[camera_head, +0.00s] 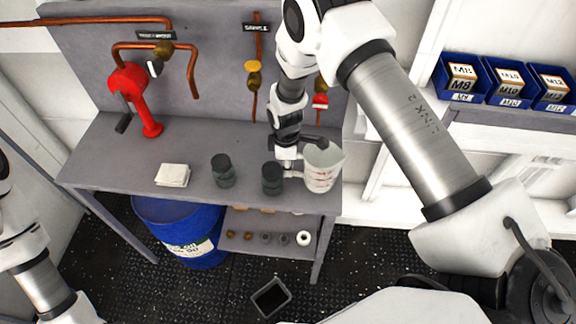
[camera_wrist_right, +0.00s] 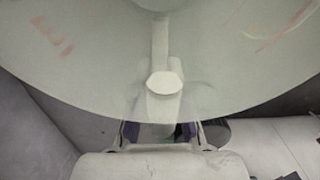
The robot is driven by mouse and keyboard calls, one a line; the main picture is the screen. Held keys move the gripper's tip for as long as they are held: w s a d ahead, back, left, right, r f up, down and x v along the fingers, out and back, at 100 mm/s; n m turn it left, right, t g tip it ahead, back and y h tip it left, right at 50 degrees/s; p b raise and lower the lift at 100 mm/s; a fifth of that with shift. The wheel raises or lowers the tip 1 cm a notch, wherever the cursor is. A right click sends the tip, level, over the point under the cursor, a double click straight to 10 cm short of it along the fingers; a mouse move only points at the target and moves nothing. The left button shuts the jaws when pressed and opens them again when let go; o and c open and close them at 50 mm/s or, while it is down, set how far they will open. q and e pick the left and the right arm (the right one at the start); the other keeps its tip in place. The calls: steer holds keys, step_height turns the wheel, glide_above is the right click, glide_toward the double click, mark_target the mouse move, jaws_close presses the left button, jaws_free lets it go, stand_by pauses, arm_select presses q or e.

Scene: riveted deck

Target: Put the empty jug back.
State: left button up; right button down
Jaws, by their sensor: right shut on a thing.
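The jug (camera_head: 322,172) is translucent white with red markings. It is upright at the right end of the grey workbench (camera_head: 130,150); I cannot tell whether its base touches the top. My right gripper (camera_head: 290,170) is at the jug's left side, shut on its handle. In the right wrist view the jug (camera_wrist_right: 70,60) fills the upper part, and its handle (camera_wrist_right: 160,60) runs down to the gripper (camera_wrist_right: 160,135). The jug's inside is not clear. My left gripper is out of view; only part of my left arm shows at the lower left.
Two dark jars (camera_head: 223,172) (camera_head: 272,180) stand left of the jug, the right one close to my gripper. A folded cloth (camera_head: 172,175) and a red hand pump (camera_head: 135,98) are farther left. A blue drum (camera_head: 180,225) is below. A dark tray (camera_head: 270,297) lies on the floor.

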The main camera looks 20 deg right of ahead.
steer(key=c, duration=1.4)
jaws_free()
steer(key=shift+f, duration=0.1)
steer(key=shift+w, duration=0.15)
steer(key=shift+r+p, duration=0.3)
step_height(320, 180, up, 12)
steer(key=b, duration=0.4)
steer(key=shift+w+a+f, duration=0.1)
steer(key=shift+w+f, duration=0.05)
steer(key=shift+f, duration=0.05)
steer(key=shift+r, duration=0.2)
